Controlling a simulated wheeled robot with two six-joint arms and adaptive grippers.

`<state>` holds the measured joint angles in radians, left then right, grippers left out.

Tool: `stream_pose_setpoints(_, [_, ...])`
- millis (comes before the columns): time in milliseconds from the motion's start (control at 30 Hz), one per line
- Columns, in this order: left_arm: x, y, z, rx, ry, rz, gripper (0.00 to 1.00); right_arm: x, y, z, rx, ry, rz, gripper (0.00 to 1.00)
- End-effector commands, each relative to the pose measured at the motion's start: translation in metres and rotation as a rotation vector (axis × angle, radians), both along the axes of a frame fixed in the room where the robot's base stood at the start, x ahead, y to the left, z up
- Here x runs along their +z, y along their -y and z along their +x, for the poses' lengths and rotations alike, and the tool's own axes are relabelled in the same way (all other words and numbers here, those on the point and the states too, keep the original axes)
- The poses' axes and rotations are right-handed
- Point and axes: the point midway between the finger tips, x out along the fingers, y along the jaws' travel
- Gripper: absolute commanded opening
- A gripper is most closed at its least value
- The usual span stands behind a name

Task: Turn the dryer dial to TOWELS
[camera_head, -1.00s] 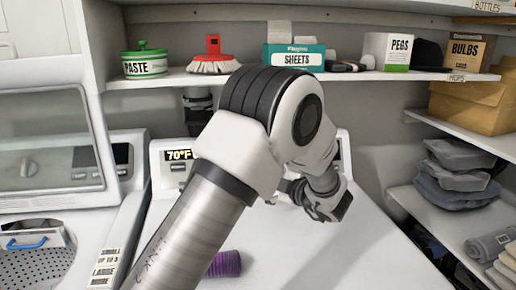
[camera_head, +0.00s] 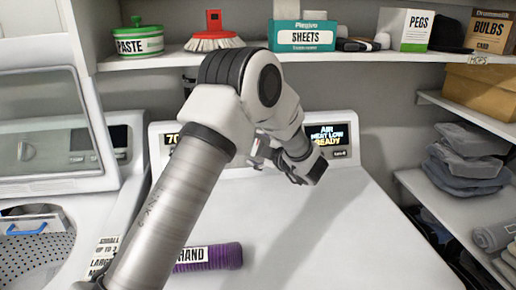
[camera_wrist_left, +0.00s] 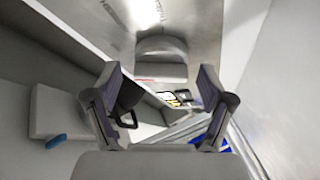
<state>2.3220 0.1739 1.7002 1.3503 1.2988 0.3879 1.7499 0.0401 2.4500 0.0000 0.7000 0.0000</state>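The white dryer (camera_head: 335,235) fills the middle of the head view, with a raised control panel at its back. The panel's right screen (camera_head: 326,139) appears to read AIR, HEAT LOW, READY. A left screen (camera_head: 171,143) is partly covered by my arm. No dial can be made out on this panel; my left arm hides its middle. My left gripper (camera_head: 264,152) is in front of the panel, small and partly hidden by my wrist; contact cannot be told. In the left wrist view the gripper (camera_wrist_left: 161,88) has its fingers wide apart with nothing between them. My right gripper is not in view.
A purple ribbed cylinder (camera_head: 224,256) lies on the dryer top. A second machine (camera_head: 50,130) with a dial stands at the left. A shelf above holds a PASTE tub (camera_head: 140,41), brush (camera_head: 214,32) and boxes. The dryer top's right side is clear.

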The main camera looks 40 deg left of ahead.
Motion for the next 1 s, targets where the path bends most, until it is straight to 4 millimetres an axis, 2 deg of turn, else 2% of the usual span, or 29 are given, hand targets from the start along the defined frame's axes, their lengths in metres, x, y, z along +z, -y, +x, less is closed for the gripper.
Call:
stream_pose_setpoints(33, [-0.0002,0.0000,-0.0001,0.000,0.000,0.000,0.64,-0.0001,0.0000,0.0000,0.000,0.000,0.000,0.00])
stream_pose_setpoints(133, [-0.0001,0.0001,-0.0001,0.000,0.000,0.000,0.29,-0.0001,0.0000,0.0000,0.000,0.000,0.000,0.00])
stream_pose_setpoints(167, [-0.0002,0.0000,0.0000,0.001,0.000,-0.001,0.22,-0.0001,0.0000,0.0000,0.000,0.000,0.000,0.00])
stream_pose_setpoints(633, [0.0000,0.0002,0.0004,0.024,0.043,-0.036,0.22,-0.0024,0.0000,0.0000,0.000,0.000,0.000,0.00])
stream_pose_setpoints(1000, [0.0015,-0.0004,0.0013,0.134,0.229,-0.183,0.22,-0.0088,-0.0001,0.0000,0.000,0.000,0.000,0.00])
